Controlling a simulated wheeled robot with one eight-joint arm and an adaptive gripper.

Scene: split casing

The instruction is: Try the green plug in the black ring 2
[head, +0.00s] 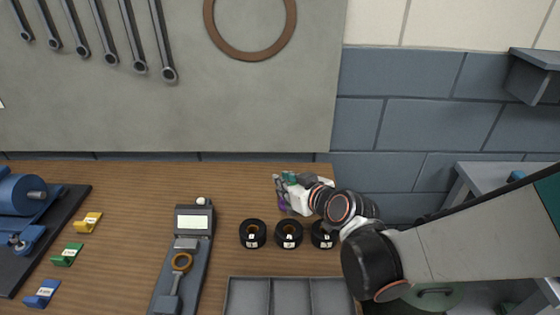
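Three black rings stand in a row on the wooden bench: a left one (252,234), a middle one (288,234) and a right one (322,235). Each has a small white label, too small to read, so I cannot tell for sure which is ring 2. My gripper (283,191) is above and behind the middle ring, reaching in from the right. Small green and purple parts show at its fingers; I cannot tell if one is a held plug. Its fingertips are not clear. A green labelled piece (67,255) lies at the left, apart from the gripper.
A yellow piece (88,222) and a blue piece (42,293) lie near a blue machine (22,195). A grey device with a display (194,222) stands left of the rings. A grey compartment tray (270,279) is at the front. My arm covers the bench's right end.

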